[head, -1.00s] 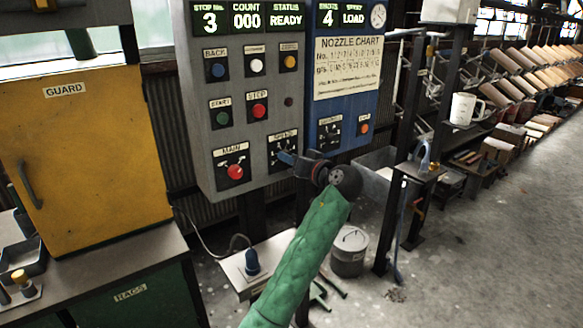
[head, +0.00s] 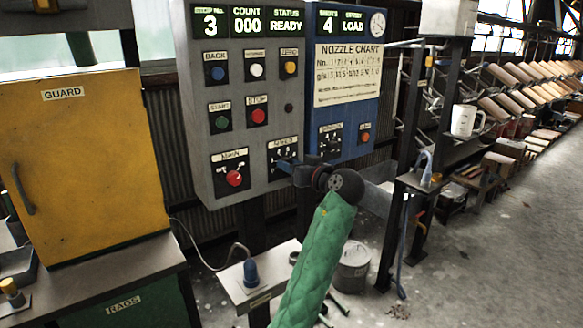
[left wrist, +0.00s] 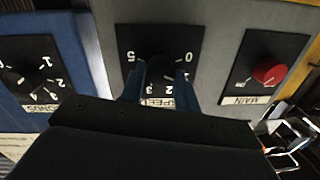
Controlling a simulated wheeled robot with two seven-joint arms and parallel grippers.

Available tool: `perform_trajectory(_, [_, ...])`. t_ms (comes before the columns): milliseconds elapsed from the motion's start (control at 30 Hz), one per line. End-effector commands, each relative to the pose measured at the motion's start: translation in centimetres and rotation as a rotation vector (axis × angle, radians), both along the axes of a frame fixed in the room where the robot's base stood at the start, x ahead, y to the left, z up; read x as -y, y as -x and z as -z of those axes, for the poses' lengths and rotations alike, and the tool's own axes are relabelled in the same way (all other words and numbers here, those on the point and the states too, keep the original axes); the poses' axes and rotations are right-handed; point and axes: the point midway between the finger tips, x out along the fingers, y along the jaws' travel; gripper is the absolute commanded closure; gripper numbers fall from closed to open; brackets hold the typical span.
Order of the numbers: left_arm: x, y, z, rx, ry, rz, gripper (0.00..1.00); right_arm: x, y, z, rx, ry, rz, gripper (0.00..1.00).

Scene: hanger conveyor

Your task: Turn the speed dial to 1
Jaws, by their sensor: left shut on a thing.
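The speed dial (head: 282,154) is a black plate with white numerals on the grey control panel, partly covered by my left gripper in the head view. In the left wrist view, which is upside down, the dial plate (left wrist: 190,38) shows a 0 and a 5 at either side and 2 and 3 near its label. My left gripper (head: 286,165) is at the dial, its blue fingers either side of the dark knob (left wrist: 160,66) and shut on it. The knob's pointer is not clear, so its setting cannot be read. My right gripper is not in view.
The red main switch (head: 234,178) is left of the dial, and push buttons sit above. The blue panel (head: 345,105) with another numbered dial (left wrist: 25,68) adjoins on the right. A small table (head: 262,280) stands below.

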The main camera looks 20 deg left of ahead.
Motion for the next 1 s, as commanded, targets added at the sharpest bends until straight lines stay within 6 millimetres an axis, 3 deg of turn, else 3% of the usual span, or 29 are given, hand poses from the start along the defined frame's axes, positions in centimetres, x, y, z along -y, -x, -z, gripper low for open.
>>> perform_trajectory(167, [0.1, 0.0, 0.1, -0.002, 0.001, 0.001, 0.91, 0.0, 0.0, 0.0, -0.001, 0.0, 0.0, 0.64])
perform_trajectory(200, [0.1, 0.0, 0.1, -0.002, 0.001, 0.001, 0.65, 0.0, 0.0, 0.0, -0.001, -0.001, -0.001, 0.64])
perform_trajectory(300, [0.1, 0.0, 0.1, -0.002, 0.001, 0.0, 0.47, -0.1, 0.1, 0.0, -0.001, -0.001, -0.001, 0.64])
perform_trajectory(667, [0.4, 0.2, 0.1, -0.001, 0.001, 0.001, 0.47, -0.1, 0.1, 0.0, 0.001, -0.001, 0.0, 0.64])
perform_trajectory(767, [1.4, 0.8, 0.1, -0.001, 0.001, 0.002, 0.47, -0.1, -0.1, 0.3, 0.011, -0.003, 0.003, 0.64])
perform_trajectory(1000, [4.4, 2.9, -0.1, -0.001, 0.003, 0.001, 0.47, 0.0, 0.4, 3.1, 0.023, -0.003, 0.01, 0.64])
